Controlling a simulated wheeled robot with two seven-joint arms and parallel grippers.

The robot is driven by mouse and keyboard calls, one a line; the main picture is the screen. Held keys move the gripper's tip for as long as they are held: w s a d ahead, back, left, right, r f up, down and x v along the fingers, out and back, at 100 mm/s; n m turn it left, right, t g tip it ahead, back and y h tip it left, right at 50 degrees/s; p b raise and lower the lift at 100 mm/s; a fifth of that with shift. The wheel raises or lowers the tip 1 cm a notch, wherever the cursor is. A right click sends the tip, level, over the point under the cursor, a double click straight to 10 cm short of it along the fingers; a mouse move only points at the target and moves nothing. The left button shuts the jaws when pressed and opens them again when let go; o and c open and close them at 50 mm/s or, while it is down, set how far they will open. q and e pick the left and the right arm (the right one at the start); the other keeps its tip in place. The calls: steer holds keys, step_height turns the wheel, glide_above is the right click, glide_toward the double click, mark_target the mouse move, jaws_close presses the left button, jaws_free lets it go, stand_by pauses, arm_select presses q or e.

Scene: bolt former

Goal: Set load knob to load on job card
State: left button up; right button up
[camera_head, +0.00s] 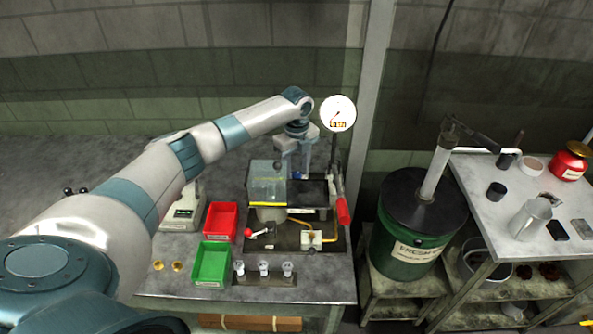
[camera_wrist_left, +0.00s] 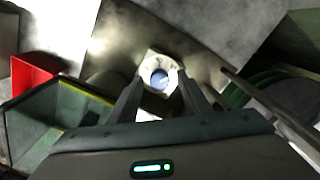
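My left gripper (camera_head: 298,172) points down over the back of the bolt former (camera_head: 318,228), behind its clear guard (camera_head: 268,186). In the left wrist view the gripper's fingers (camera_wrist_left: 160,88) stand apart, one on each side of a pale, round-centred part (camera_wrist_left: 159,78). I cannot tell for sure that this part is the load knob, nor whether the fingertips touch it. A white round dial gauge (camera_head: 338,113) with a needle and orange marks stands just right of the gripper. I cannot make out a job card. My right gripper is not in view.
A red-handled lever (camera_head: 343,210) stands at the machine's right. A red bin (camera_head: 221,220), a green bin (camera_head: 211,263) and a small scale (camera_head: 183,214) are at its left. A green drum (camera_head: 412,248) and a side table (camera_head: 515,232) stand farther right.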

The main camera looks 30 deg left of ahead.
mark_target(297, 174)
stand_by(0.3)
arm_select(q)
steer(key=shift+r, duration=0.55)
step_height(297, 174, up, 16)
steer(key=b, duration=0.5)
steer(key=shift+r, duration=0.15)
